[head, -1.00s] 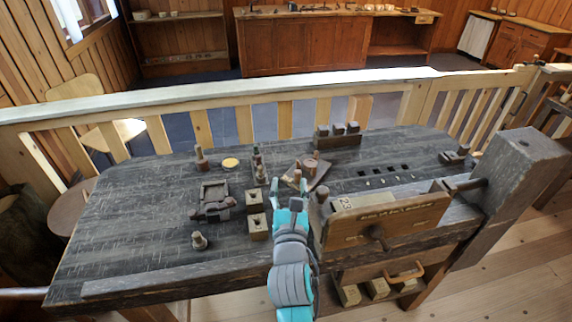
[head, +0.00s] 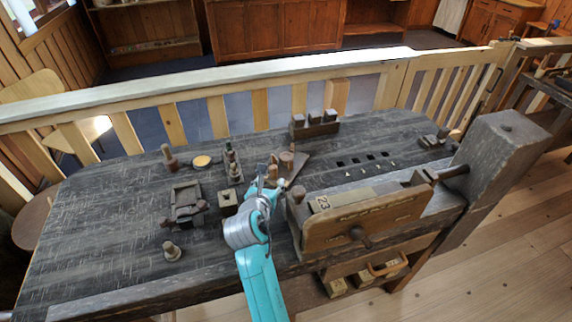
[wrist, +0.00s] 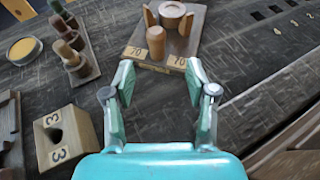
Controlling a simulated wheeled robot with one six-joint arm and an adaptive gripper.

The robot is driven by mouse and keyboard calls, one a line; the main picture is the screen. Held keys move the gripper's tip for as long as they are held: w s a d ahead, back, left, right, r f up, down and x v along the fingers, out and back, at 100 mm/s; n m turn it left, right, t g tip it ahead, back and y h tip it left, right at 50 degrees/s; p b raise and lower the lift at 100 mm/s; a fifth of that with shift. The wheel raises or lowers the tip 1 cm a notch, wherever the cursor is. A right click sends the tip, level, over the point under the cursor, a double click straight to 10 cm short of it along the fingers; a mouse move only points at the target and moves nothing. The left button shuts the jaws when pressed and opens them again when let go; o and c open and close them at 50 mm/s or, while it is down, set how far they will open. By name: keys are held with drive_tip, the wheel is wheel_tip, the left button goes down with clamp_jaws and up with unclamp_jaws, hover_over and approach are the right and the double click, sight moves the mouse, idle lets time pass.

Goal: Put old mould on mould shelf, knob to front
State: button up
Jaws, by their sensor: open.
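The likeliest old mould is a wooden board (head: 299,169) with a knob-like peg and a round cup on it. It lies on the bench near the middle, and I cannot confirm it is the mould. In the wrist view the board (wrist: 184,49) carries two "70" labels on its near edge, with the peg (wrist: 156,42) nearest me and the cup (wrist: 172,14) behind. My gripper (wrist: 161,98) is open and empty, its fingers short of the board's near edge; it also shows in the head view (head: 269,180). I cannot tell which fixture is the mould shelf.
A large wooden vise (head: 365,222) fills the bench's right front. A holed block (wrist: 68,137) marked "3" stands left of my gripper, and a spool rack (wrist: 76,55) beyond it. A rack of blocks (head: 314,129) stands at the back. Blocks lie below the bench (head: 338,288).

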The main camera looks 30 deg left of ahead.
sight(273, 174)
drive_tip(key=x, duration=0.3)
drive_tip(key=shift+w+f, duration=0.1)
drive_tip(key=shift+w, duration=0.2)
drive_tip(key=shift+a+x, duration=0.15)
drive_tip(key=shift+x, duration=1.15)
drive_tip(key=shift+a+x, duration=0.15)
drive_tip(key=shift+x, duration=1.2)
drive_tip(key=shift+s+f, duration=0.1)
drive_tip(key=shift+s, duration=0.1)
clamp_jaws()
